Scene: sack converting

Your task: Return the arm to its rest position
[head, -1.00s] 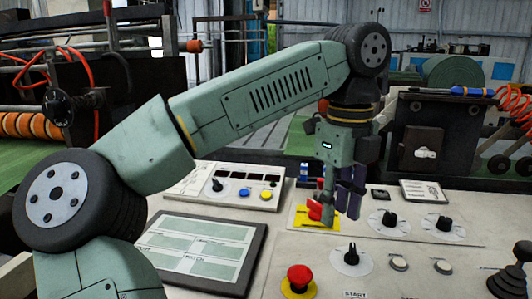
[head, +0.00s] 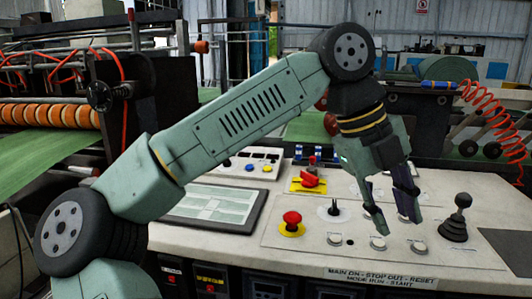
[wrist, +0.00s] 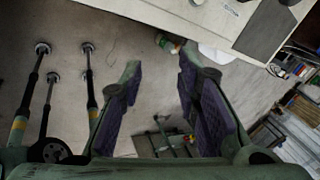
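My arm (head: 240,110) reaches up and over the console from the left. My gripper (head: 396,222) hangs tilted at its end, over the right part of the console. In the wrist view my gripper (wrist: 158,68) shows two dark-padded fingers spread apart with nothing between them. Beyond the fingers the wrist view shows mostly grey floor (wrist: 150,40) and a corner of the white console (wrist: 185,15). The red rotary handle on its yellow plate (head: 308,180) stands clear of the gripper, to its left.
The console holds a red mushroom button (head: 291,220), a black selector knob (head: 334,209), a joystick (head: 457,222) and a display panel (head: 212,207). A coiled red hose (head: 490,105) hangs at the right. Machinery with orange rollers (head: 45,115) stands at the left.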

